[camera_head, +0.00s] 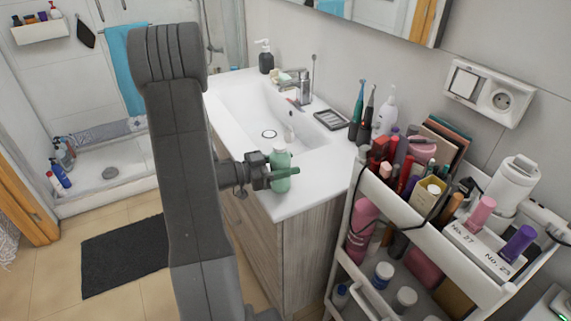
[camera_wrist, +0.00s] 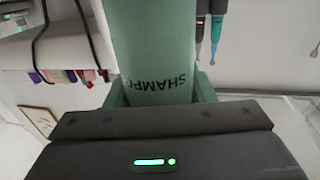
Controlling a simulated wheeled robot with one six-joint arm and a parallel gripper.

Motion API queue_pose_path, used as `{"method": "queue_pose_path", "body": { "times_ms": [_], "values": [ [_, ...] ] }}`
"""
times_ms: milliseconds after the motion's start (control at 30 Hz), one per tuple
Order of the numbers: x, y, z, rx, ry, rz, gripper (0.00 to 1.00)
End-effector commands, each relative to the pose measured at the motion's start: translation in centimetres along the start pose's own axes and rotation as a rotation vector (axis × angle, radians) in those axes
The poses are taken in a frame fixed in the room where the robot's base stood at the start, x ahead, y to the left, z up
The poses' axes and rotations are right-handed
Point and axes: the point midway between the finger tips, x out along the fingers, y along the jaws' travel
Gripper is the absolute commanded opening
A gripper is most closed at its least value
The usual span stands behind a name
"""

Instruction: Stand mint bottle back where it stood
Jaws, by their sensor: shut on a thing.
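The mint bottle (camera_head: 281,185) is in my gripper (camera_head: 284,173), near the front right corner of the white washbasin counter (camera_head: 315,180). In the head view it looks upright, with a pale top. I cannot tell whether its base touches the counter or hangs above it. In the wrist view the bottle (camera_wrist: 150,40) fills the upper middle, with upside-down "SHAMP" lettering. My gripper (camera_wrist: 160,95) is shut around it there, with a green finger on each side. The bottle's lower end is hidden in the wrist view.
The basin (camera_head: 265,110) is left of the bottle. Toothbrushes (camera_head: 358,105), a white pump bottle (camera_head: 386,110) and a black soap dish (camera_head: 331,120) stand at the counter's back right. A white cosmetics cart (camera_head: 425,230), full of items, is close on the right. The counter's front right is bare.

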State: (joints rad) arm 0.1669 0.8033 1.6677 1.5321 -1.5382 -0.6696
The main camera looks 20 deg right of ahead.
Motion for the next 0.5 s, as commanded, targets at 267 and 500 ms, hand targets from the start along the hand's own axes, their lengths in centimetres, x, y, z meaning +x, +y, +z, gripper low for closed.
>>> {"method": "queue_pose_path", "body": {
  "times_ms": [267,500],
  "values": [
    [0.00,0.00,0.33,0.000,0.000,0.000,0.71],
    [0.00,0.00,0.30,0.000,0.000,0.000,0.71]
  ]
}}
